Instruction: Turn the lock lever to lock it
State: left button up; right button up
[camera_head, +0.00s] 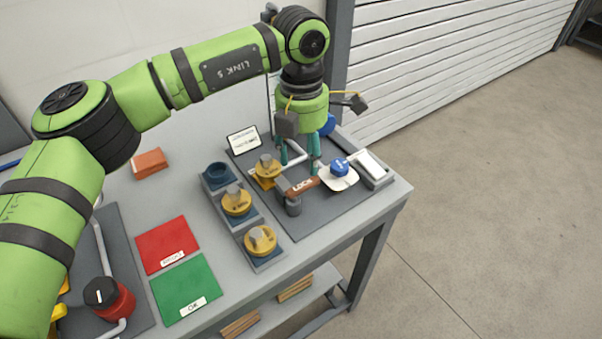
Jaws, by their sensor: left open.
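The lock lever (301,187) is an orange-brown bar marked "LOCK", lying roughly level on top of a short dark grey post (293,206) on the dark skid plate. My left gripper (300,165) points down just behind and above the lever, its two teal fingers spread apart. One finger shows left of the lever's far part, and the other comes down close to its right end. I cannot tell whether that finger touches the lever. My right gripper is not in view.
A blue knob (340,166) on a white plate sits right of the lever, beside a grey-white box (371,167). A yellow valve (267,168) stands close on the left. A rack of yellow-handled parts (260,240), red mat (166,244) and green mat (184,287) lie farther left.

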aim_at(301, 183)
pick_arm(q)
jog(key=shift+a+f, duration=0.2)
jog(key=shift+a, duration=0.05)
jog(key=shift+d+f+p, duration=0.15)
jog(key=shift+f+p, duration=0.8)
jog(key=shift+f, duration=2.25)
grip_shut()
